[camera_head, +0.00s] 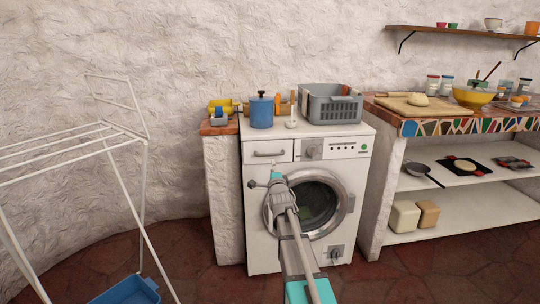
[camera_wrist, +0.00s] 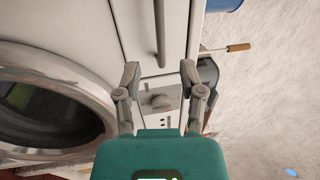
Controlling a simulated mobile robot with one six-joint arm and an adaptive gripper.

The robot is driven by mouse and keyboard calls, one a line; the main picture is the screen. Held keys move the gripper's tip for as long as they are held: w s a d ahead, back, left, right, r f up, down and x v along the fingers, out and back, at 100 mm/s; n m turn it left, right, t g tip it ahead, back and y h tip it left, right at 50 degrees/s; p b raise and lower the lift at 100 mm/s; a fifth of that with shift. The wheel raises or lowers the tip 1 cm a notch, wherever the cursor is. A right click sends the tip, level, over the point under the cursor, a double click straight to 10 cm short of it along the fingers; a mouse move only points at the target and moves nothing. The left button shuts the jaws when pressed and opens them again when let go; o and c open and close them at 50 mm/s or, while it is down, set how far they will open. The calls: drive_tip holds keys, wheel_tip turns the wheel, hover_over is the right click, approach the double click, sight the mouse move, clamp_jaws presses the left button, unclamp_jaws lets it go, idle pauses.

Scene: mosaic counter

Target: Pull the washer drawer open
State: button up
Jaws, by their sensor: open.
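The washer (camera_head: 258,225) is white, with a round glass door (camera_head: 318,205) at its front. Its drawer (camera_head: 268,151) is at the upper left of the front and looks shut, flush with the panel. The drawer's bar handle (camera_head: 268,153) is grey; in the wrist view the handle (camera_wrist: 160,32) runs upright at the top middle. My gripper (camera_head: 262,177) is in front of the washer, just below the drawer. In the wrist view my gripper (camera_wrist: 160,70) is open and empty, its fingers spread wide, with the handle between and beyond them, apart from both.
A round knob (camera_head: 312,152) sits right of the drawer. A blue canister (camera_head: 262,111) and a grey basket (camera_head: 332,104) stand on the washer. A white drying rack (camera_head: 128,190) and a blue tub (camera_head: 128,292) are at the left. A tiled counter (camera_head: 470,126) is at the right.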

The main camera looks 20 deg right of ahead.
sight(270, 155)
drive_tip(key=p+x, duration=0.1)
drive_tip(key=x, duration=0.8)
drive_tip(key=shift+c, duration=0.2)
clamp_jaws()
